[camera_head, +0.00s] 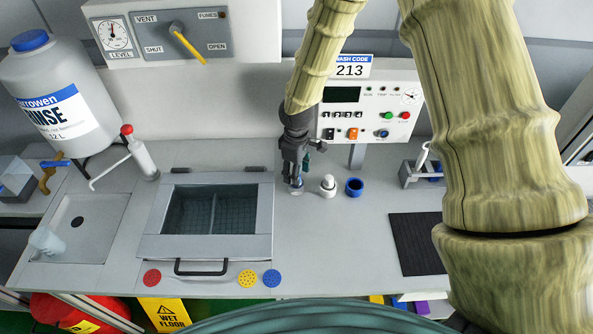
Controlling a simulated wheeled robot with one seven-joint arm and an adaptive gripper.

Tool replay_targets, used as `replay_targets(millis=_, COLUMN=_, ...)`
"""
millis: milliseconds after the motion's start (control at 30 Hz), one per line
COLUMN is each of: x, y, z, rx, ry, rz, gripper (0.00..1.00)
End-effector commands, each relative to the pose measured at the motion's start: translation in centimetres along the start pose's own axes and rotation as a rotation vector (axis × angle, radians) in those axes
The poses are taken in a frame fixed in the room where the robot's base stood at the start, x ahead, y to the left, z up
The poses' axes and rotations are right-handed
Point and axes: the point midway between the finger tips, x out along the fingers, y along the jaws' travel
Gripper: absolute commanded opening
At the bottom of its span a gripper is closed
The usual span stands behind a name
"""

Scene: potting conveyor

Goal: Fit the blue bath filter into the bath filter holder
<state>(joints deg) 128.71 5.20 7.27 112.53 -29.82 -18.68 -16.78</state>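A blue perforated disc (272,278), which looks like the blue bath filter, lies flat at the front edge of the counter, right of a yellow disc (247,279) and a red disc (152,278). The bath (262,220) is a grey-framed basin with a clear lid and a dark front handle. I cannot make out the filter holder for certain. My gripper (296,180) points down at the back of the counter, right of the bath and well away from the blue disc. A small pale item (295,190) shows at its fingertips; whether it is gripped is unclear.
A white nozzle-like piece (328,187) and a blue cup (354,187) stand just right of my gripper. A control panel (385,118) rises behind. A dark mat (417,244) and a rack (421,172) are at right. A sink (95,215) is at left. The counter's front middle is clear.

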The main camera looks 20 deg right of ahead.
Motion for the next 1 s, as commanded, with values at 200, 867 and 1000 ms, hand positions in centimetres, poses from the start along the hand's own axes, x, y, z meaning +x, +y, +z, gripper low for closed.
replay_targets(millis=200, x=-0.3, y=0.0, z=0.0, rx=0.0, ry=0.001, rz=0.0, gripper=0.48)
replay_targets(millis=867, x=-9.7, y=0.0, z=-0.1, rx=0.0, ry=0.002, rz=0.001, gripper=0.48)
replay_targets(millis=1000, x=-11.1, y=0.0, z=0.0, rx=0.0, ry=0.001, rz=0.001, gripper=0.48)
